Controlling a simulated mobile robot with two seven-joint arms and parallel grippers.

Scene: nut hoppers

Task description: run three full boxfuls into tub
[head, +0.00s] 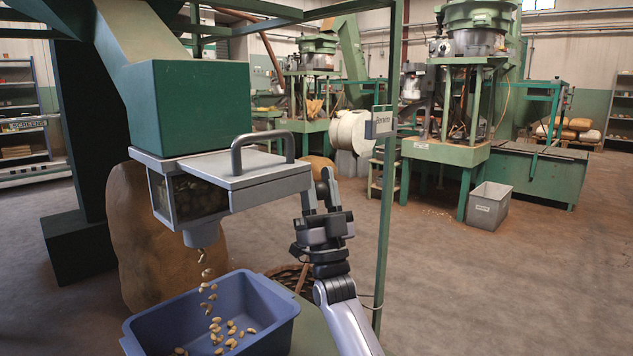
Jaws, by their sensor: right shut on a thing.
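The grey measuring box (265,182) hangs under the green hopper (203,108). Its lid carries a dark arched handle (262,148), and its clear side window (186,196) shows nuts inside. A short spout (201,235) is at its underside. Several nuts (207,290) are falling from the spout into the blue tub (268,303), where a few lie on the bottom. My right gripper (319,190) is at the box's right end, shut on a part there; the exact part gripped is hard to make out. My left gripper is not in view.
A green post (387,220) with a small sign (381,124) stands just right of my right gripper. A large brown sack (150,250) is behind the tub. A grey bin (488,206) and green machines are farther back. The floor at right is clear.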

